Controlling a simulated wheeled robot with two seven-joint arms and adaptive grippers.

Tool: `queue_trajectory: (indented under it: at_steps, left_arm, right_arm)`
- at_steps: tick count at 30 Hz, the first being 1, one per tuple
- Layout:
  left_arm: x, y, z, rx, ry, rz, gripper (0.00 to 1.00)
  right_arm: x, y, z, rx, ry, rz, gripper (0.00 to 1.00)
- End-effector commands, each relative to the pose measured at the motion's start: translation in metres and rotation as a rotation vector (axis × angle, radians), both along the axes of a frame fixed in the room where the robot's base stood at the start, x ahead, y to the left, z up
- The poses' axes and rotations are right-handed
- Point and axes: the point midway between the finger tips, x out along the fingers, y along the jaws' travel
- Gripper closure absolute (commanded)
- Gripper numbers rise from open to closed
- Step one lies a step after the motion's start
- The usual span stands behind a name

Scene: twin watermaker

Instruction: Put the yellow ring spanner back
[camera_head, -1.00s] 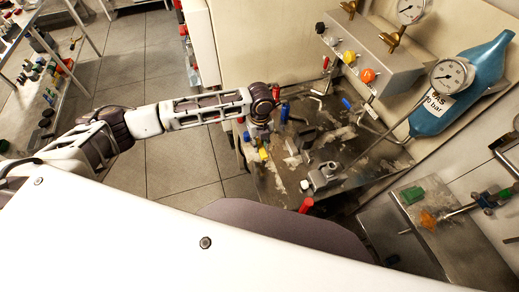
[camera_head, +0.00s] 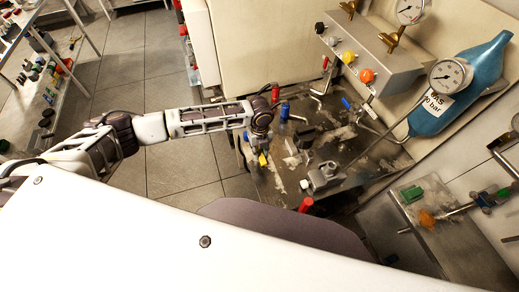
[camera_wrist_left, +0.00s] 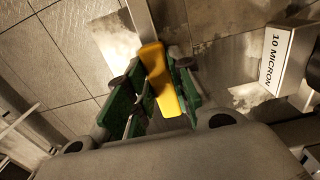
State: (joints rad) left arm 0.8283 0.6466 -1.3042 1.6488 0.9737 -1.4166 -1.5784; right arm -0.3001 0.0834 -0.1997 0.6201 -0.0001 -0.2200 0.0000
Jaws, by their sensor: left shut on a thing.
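The yellow ring spanner (camera_wrist_left: 158,80) is between the green finger pads of my left gripper (camera_wrist_left: 152,98) in the left wrist view. The gripper is shut on it. Its yellow part slants across the pads, and its far end runs toward a grey metal strip at the top. In the head view my left gripper (camera_head: 258,150) is at the left edge of the metal workbench, pointing down, with a small yellow patch (camera_head: 263,159) of the spanner showing. The ring ends cannot be made out. My right gripper is not in view.
The stained bench (camera_head: 285,185) carries a grey fitting (camera_head: 322,178), a red-handled part (camera_head: 306,204) and blue-handled parts. A grey valve box (camera_head: 365,60) and a blue bottle (camera_head: 455,90) with a gauge stand behind. A box labelled "10 MICRON" (camera_wrist_left: 275,60) is right of the gripper.

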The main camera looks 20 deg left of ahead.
Motion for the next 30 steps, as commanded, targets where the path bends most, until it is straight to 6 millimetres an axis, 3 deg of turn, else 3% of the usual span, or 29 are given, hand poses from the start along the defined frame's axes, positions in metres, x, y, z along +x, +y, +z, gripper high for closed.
queue_trajectory:
  at_steps: [13, 14, 18, 30]
  left_arm:
    - [0.0004, 0.0000, -0.0034, -0.001, -0.001, 0.001, 1.00]
    - [0.0002, 0.0001, -0.0039, -0.001, -0.001, 0.001, 0.76]
    - [0.0002, 0.0001, -0.0037, -0.001, -0.001, 0.001, 0.58]
    - [0.0003, 0.0002, -0.0023, -0.001, -0.001, 0.001, 0.56]
  right_arm:
    - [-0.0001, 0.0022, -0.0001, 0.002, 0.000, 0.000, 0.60]
    - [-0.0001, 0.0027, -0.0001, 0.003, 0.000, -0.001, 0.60]
    - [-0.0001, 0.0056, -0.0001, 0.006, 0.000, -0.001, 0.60]
    - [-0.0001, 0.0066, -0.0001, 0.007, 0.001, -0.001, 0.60]
